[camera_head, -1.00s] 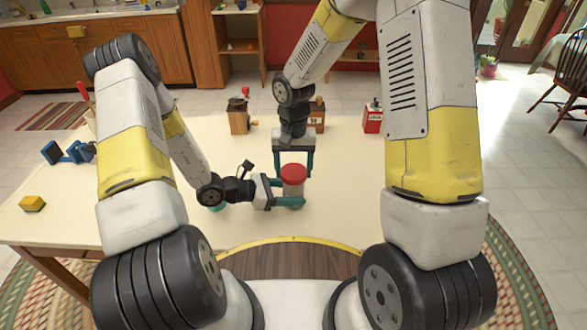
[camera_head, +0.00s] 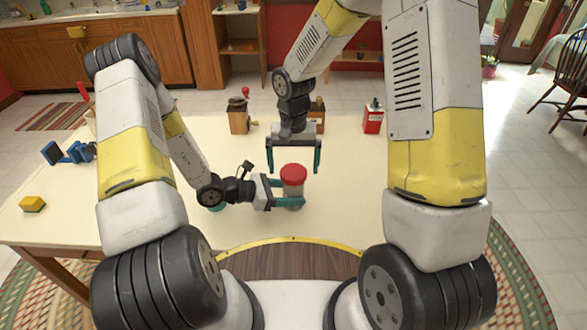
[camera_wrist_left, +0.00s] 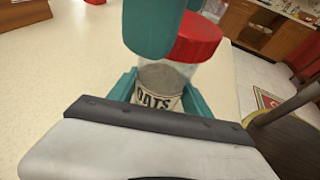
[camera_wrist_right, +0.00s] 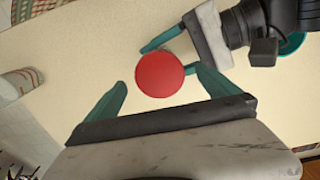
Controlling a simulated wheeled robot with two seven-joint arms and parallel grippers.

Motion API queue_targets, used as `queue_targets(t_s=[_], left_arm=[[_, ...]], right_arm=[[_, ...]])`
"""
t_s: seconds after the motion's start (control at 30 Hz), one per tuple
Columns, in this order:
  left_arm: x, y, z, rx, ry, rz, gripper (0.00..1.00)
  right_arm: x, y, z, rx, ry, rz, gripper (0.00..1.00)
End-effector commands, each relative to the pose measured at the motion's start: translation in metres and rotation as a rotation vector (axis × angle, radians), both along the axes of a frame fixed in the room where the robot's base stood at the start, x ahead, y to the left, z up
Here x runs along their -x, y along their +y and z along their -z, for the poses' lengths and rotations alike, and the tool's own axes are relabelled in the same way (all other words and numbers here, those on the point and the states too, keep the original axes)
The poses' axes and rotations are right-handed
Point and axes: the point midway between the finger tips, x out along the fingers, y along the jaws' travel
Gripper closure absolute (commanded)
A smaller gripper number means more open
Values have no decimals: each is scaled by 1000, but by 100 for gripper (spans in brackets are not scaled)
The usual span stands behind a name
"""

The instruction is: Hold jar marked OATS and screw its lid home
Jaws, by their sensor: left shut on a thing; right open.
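The OATS jar (camera_wrist_left: 158,88) is clear, with grey contents and a label reading OATS in the left wrist view. Its red lid (camera_head: 293,174) sits on top; whether it is fully seated I cannot tell. My left gripper (camera_head: 290,194) is shut on the jar's body from the left, its teal fingers around it below the lid. My right gripper (camera_head: 293,172) is open and points down above the jar. In the right wrist view the lid (camera_wrist_right: 160,75) lies between and just beyond the open fingertips, apart from both.
A wooden box with a red knob (camera_head: 239,117), another wooden item (camera_head: 317,112) and a red tin (camera_head: 372,118) stand along the table's far edge. A blue object (camera_head: 68,153) and a yellow block (camera_head: 32,204) lie at left.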

Motion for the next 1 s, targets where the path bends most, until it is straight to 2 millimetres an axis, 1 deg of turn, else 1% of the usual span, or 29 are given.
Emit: queue_targets(t_s=[0.1,0.6,0.73,0.97,1.0], left_arm=[[0,0,0,0,0,0,82],[0,0,0,0,0,0,82],[0,0,0,0,0,0,82],[0,0,0,0,0,0,82],[0,0,0,0,0,0,82]], right_arm=[[0,0,-10,0,-1,0,0],[0,0,-49,-1,-1,0,0],[0,0,-53,0,0,-1,0],[0,0,-54,0,1,-1,0],[0,0,-54,0,0,-1,8]])
